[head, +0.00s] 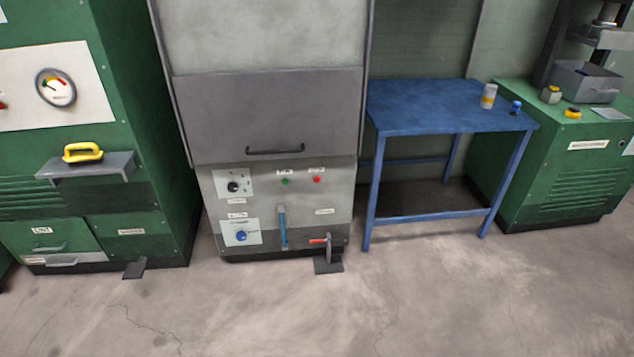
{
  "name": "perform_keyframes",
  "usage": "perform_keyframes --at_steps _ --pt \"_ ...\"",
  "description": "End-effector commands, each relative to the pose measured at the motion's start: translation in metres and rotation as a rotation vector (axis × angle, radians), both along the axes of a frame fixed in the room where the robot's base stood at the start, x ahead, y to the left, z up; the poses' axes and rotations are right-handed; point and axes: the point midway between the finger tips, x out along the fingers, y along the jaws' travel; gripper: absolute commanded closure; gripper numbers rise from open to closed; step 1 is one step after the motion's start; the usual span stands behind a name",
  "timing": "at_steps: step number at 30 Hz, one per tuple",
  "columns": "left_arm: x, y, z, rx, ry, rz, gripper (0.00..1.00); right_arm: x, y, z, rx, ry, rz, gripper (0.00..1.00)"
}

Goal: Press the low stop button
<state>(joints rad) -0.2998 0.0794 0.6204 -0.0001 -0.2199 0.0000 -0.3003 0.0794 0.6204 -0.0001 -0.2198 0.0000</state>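A small red button (317,180) sits on the lower front panel of the grey machine (260,110) in the middle of the head view. A green button (285,182) is just to its left. Small labels above both are too small to read. Neither of my grippers is in view, and nothing covers the red button.
The grey panel also has a black knob (233,187), a blue knob (241,236), a blue handle (282,228) and a red-handled lever (319,241). A black pedal (328,264) sticks out at floor level. A blue table (430,108) stands to the right. The front floor is clear.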

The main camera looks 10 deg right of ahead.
Motion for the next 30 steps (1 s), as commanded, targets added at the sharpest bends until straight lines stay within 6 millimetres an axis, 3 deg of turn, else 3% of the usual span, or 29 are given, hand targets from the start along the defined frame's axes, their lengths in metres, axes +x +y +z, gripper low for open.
perform_keyframes --at_steps 1,4,30 --pt "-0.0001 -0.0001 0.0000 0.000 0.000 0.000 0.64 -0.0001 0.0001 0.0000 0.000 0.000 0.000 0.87" --pt "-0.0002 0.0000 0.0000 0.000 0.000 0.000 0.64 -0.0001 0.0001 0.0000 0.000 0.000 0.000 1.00" --pt "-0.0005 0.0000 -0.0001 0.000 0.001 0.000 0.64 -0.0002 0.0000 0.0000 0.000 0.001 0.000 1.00"
